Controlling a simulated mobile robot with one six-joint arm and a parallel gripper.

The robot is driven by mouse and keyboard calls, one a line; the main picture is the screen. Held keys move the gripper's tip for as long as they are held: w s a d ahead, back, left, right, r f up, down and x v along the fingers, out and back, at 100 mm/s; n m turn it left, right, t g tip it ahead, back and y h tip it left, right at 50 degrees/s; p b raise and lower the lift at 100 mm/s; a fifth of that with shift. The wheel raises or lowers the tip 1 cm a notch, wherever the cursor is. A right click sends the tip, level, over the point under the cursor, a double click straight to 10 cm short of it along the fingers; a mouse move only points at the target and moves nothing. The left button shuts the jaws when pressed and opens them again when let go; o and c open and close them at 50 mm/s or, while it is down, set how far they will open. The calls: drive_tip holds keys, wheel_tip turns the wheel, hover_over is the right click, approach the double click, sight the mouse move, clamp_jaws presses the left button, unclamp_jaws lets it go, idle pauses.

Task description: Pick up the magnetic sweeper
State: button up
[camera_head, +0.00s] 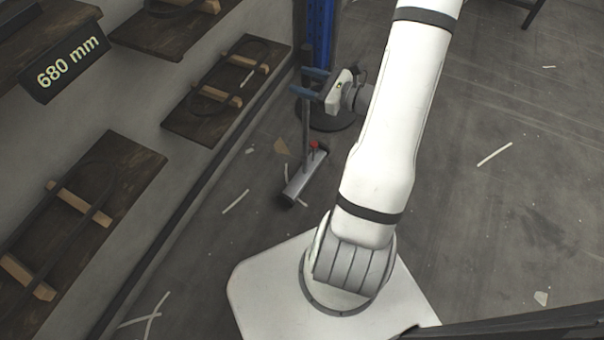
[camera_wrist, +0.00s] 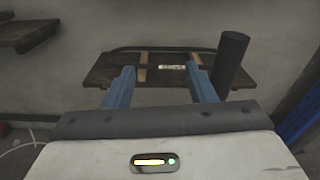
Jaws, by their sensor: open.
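The magnetic sweeper (camera_head: 303,178) stands on the floor left of my arm in the head view. It has a silver bar-shaped head, a small red part and a dark upright handle. My gripper (camera_head: 310,83) is beside the upper part of the handle, its two blue fingers pointing left. In the wrist view my gripper (camera_wrist: 163,72) is open, with no object held between the fingers. The dark round handle (camera_wrist: 231,60) shows just right of the right finger, outside the gap. Its lower part is hidden there, and I cannot tell whether it touches the finger.
Dark wooden wall boards (camera_head: 228,90) with light wood pieces line the left; one board (camera_wrist: 165,70) is behind the fingers in the wrist view. A blue post (camera_head: 320,35) on a round dark base stands just behind my gripper. Open floor (camera_head: 500,200) lies right of my arm.

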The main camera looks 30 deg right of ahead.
sight(310, 80)
drive_tip(key=d+f+m+t+h, duration=0.1)
drive_tip(key=d+f, duration=0.1)
drive_tip(key=d+f+m+t+h+b, duration=0.1)
drive_tip(key=d+f+m, duration=0.1)
drive_tip(key=w+d+f+m+t+h+b, duration=0.1)
drive_tip(key=d+f+h, duration=0.1)
drive_tip(key=shift+d+f+m, duration=0.2)
drive_tip(key=shift+f+m, duration=0.05)
drive_tip(key=shift+m, duration=0.05)
drive_tip(key=b+x, duration=0.2)
drive_tip(key=x, duration=0.5)
drive_tip(key=shift+c, duration=0.2)
clamp_jaws()
idle(0.5)
drive_tip(key=shift+r, duration=0.1)
